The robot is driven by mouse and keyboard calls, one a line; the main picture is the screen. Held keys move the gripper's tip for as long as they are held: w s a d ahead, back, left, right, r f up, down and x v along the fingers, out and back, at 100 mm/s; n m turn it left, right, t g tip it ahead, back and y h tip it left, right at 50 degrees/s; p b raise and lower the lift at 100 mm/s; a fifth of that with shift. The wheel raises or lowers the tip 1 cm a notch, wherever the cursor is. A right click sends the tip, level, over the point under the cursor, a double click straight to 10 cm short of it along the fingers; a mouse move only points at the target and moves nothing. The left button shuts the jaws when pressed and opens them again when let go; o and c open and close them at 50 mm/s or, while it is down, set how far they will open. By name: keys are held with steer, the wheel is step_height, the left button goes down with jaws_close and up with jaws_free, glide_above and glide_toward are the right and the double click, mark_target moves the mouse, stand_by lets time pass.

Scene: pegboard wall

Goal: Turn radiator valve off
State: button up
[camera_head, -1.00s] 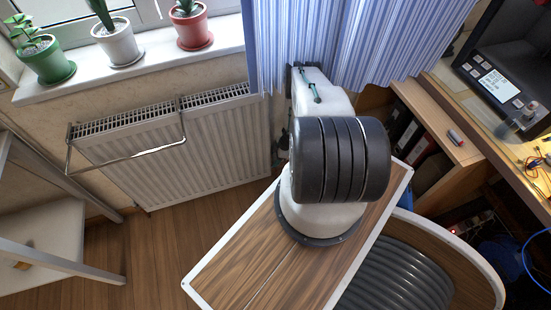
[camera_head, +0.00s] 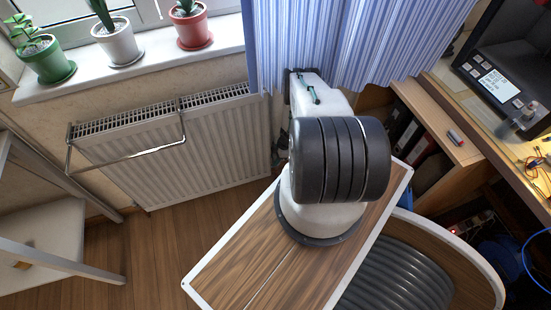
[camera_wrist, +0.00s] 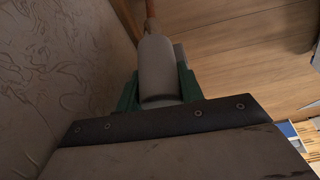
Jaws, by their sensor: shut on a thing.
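The radiator valve (camera_wrist: 158,70) shows in the wrist view as a pale grey rounded cylinder, with a reddish-brown pipe at its far end. My gripper (camera_wrist: 158,88) has its green fingers on both sides of the valve and is shut on it. The near end of the valve is hidden by my dark wrist edge. In the head view the white radiator (camera_head: 190,150) hangs on the wall under the window. My arm covers the area at its right end, so the valve cannot be made out there.
The patterned wall (camera_wrist: 60,60) runs close along the left in the wrist view. A striped blue curtain (camera_head: 330,40) hangs behind my arm. A shelf with binders (camera_head: 405,130) stands to the right. A white side table (camera_head: 45,225) is at the left. Wooden floor (camera_head: 160,240) lies clear below the radiator.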

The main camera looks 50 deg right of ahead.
steer(key=shift+s+a+n, duration=0.1)
steer(key=shift+n, duration=0.3)
steer(key=o, duration=1)
steer(key=v, duration=0.7)
steer(key=shift+r, duration=0.4)
